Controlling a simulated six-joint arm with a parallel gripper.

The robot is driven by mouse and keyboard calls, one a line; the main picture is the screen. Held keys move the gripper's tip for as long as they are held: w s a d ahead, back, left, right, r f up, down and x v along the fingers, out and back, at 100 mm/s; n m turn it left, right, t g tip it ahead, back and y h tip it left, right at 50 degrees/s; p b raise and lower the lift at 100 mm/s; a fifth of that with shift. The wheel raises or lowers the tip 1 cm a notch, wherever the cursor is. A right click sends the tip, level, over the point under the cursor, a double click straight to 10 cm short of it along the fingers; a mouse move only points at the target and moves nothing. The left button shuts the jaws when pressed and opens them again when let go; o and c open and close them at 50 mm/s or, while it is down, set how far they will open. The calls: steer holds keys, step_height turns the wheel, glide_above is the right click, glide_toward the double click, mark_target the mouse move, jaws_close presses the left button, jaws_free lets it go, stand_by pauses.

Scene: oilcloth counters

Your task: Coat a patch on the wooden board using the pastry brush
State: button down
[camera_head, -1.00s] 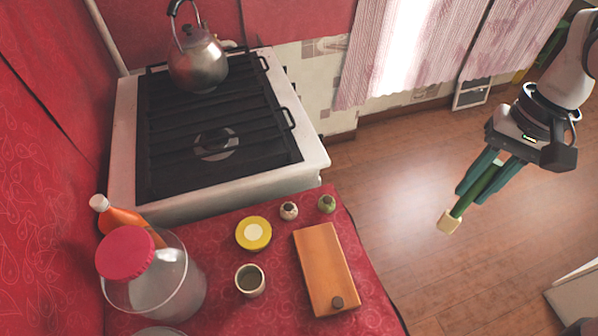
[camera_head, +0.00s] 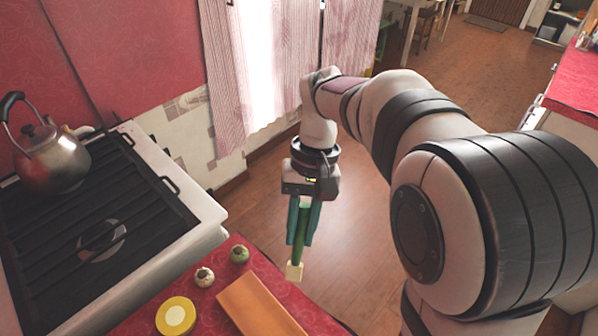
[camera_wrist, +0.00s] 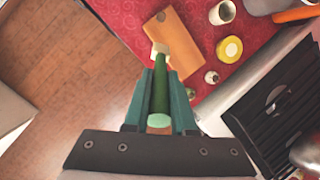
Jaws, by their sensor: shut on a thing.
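My gripper (camera_head: 300,243) is shut on the pastry brush, with teal fingers on both sides of its green handle (camera_head: 300,228). The brush hangs nearly upright, its cream bristle end (camera_head: 294,272) pointing down. In the head view it shows against the floor, just right of the red counter's edge. The wooden board (camera_head: 254,303) lies flat on the counter, left of and below the brush, cut off by the frame. In the wrist view the bristles (camera_wrist: 160,50) overlap the edge of the board (camera_wrist: 184,50). Whether they touch it I cannot tell; they look held above.
A yellow-lidded jar (camera_head: 176,316) and two small round pots, one white (camera_head: 204,277) and one green (camera_head: 239,254), stand beside the board. A cup (camera_wrist: 222,13) shows in the wrist view. The stove (camera_head: 100,230) with a kettle (camera_head: 52,160) stands left. Open floor lies right.

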steer(key=s+a+f+g, duration=0.1)
steer(key=s+a+f, duration=0.2)
steer(key=f, duration=0.4)
steer(key=shift+s+a+f, duration=0.3)
steer(key=shift+a+f, duration=0.1)
steer(key=shift+a, duration=0.05)
